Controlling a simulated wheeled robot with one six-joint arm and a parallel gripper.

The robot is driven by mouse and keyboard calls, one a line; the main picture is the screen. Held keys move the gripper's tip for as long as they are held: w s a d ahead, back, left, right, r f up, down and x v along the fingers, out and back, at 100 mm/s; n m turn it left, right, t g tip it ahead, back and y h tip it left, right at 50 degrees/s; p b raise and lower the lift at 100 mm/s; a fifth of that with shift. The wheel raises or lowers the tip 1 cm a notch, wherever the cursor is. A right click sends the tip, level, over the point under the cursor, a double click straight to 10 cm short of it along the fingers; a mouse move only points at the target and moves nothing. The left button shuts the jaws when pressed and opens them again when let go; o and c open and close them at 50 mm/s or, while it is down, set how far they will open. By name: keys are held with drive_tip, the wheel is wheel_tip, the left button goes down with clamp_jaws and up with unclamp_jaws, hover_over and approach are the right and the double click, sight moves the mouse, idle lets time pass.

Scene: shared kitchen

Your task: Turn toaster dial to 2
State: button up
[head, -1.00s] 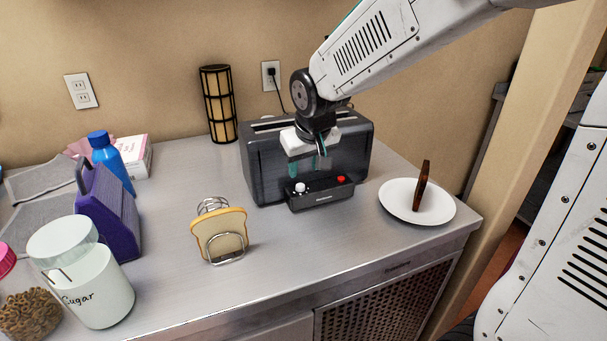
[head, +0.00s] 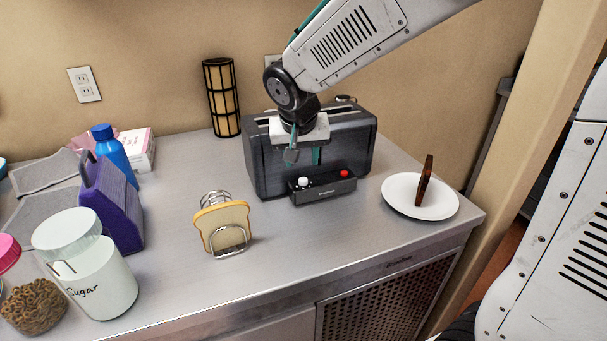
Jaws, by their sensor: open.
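The dark grey toaster (head: 350,150) stands on the metal counter against the wall. Its black control panel (head: 335,188) juts out at the front, with a white dial (head: 303,182) at the left and a red button (head: 344,174) at the right. The dial's markings are too small to read. My gripper (head: 303,157) is open and empty, with its teal-padded fingers pointing down in front of the toaster, above the dial and apart from it. It hides part of the toaster's front.
A rack with a bread slice (head: 224,228) stands left of the toaster. A white plate (head: 398,197) with a brown slice (head: 425,180) upright on it is at the right. A sugar jar (head: 100,285), a purple toast-shaped holder (head: 112,210) and a blue bottle (head: 113,155) are at the left. The front middle counter is clear.

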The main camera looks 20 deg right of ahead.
sight(303, 180)
drive_tip(key=x, duration=0.7)
drive_tip(key=shift+w+f, duration=0.15)
drive_tip(key=shift+f, duration=0.2)
clamp_jaws()
